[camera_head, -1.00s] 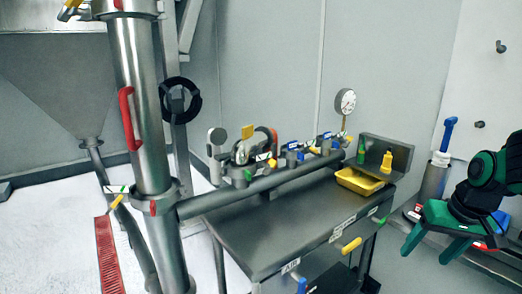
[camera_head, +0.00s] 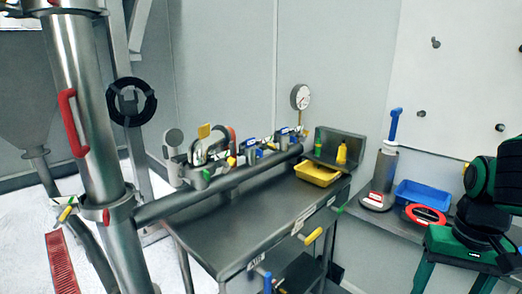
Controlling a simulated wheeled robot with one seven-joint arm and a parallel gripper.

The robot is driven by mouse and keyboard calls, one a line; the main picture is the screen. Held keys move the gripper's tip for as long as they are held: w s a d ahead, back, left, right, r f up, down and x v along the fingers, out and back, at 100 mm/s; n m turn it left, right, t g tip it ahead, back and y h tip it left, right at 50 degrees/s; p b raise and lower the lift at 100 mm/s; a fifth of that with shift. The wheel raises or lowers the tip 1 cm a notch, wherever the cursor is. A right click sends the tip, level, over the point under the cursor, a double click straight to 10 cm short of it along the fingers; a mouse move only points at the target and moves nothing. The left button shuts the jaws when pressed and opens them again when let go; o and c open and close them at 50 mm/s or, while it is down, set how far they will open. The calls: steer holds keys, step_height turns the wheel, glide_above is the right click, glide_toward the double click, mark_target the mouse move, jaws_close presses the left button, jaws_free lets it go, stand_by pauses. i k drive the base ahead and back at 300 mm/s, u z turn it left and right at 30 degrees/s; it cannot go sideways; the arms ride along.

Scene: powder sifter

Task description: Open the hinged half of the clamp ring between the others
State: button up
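A steel clamp ring (camera_head: 105,207) with a red tab and a yellow-tipped lever goes around the upright pipe (camera_head: 85,130) at lower left. Another ring (camera_head: 67,12) shows at the top of the same pipe, cut by the frame edge. Smaller fittings (camera_head: 205,162) with coloured handles sit along the horizontal pipe (camera_head: 235,182). I cannot tell which ring is the one between the others, or whether its hinged half is shut. My gripper (camera_head: 456,282) is at the lower right with its two green fingers apart, empty, and far from the rings.
A steel cart (camera_head: 235,235) with a yellow tray (camera_head: 318,174) stands below the horizontal pipe. A blue bin (camera_head: 424,194), a red round item (camera_head: 426,215) and a blue-handled cylinder (camera_head: 384,170) stand on the right bench. A black handwheel (camera_head: 131,102) is behind the upright pipe.

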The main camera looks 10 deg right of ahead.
mark_target(258, 151)
steer(key=u, duration=1.75)
steer(key=k, duration=0.9)
steer(key=z, duration=1.7)
steer(key=i, duration=1)
